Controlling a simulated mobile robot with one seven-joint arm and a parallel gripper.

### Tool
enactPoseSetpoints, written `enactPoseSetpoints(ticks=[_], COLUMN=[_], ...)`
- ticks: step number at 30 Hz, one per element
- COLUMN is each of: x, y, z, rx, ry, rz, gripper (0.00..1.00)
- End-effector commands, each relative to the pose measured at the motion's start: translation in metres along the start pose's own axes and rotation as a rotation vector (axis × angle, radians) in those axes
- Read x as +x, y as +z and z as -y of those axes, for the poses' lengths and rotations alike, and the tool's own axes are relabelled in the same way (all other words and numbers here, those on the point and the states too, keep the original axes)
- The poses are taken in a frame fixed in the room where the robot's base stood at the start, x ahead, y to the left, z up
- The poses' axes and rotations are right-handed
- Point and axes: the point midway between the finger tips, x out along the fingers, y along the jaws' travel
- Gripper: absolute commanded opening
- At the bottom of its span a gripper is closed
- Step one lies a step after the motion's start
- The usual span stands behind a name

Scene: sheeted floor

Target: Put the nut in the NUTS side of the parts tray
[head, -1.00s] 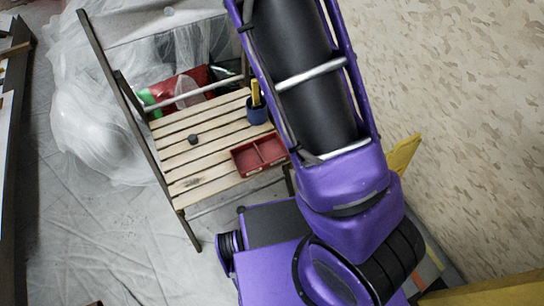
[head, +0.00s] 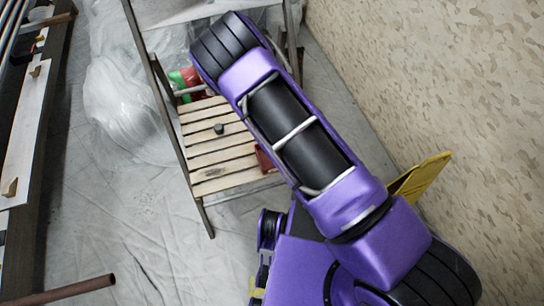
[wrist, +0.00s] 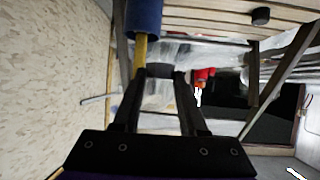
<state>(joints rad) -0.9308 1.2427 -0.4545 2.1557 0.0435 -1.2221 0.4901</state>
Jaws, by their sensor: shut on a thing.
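In the wrist view my gripper (wrist: 161,74) is shut on a small dark grey piece (wrist: 160,70), which looks like the nut; its shape is hard to make out. The gripper is hidden in the head view. The red parts tray (head: 264,158) lies at the right side of the slatted wooden surface, mostly hidden behind my arm. Its compartments and labels cannot be read. The tray cannot be made out in the wrist view.
A small dark round object (head: 219,129) sits on the slatted surface (head: 222,165); it also shows in the wrist view (wrist: 260,16). A blue cup (wrist: 144,16) holding something yellow is close to my gripper. Red and green items (head: 190,82) lie behind the slats. A patterned wall (head: 420,80) stands at right.

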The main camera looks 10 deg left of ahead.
Motion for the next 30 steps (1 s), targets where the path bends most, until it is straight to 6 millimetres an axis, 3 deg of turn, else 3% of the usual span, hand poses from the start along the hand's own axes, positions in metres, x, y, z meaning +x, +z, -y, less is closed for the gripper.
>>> enactPoseSetpoints(ticks=[3, 9, 18, 25, 30], x=[0.005, 0.008, 0.032, 0.041, 0.052], y=[0.031, 0.058, 0.105, 0.121, 0.146], z=[0.034, 0.058, 0.061, 0.061, 0.061], rx=[-0.034, -0.057, -0.059, -0.058, -0.060], ry=[-0.069, -0.124, -0.130, -0.129, -0.129], rz=[0.006, 0.005, 0.005, 0.003, 0.010], gripper=[0.00, 0.00, 0.00, 0.00, 0.00])
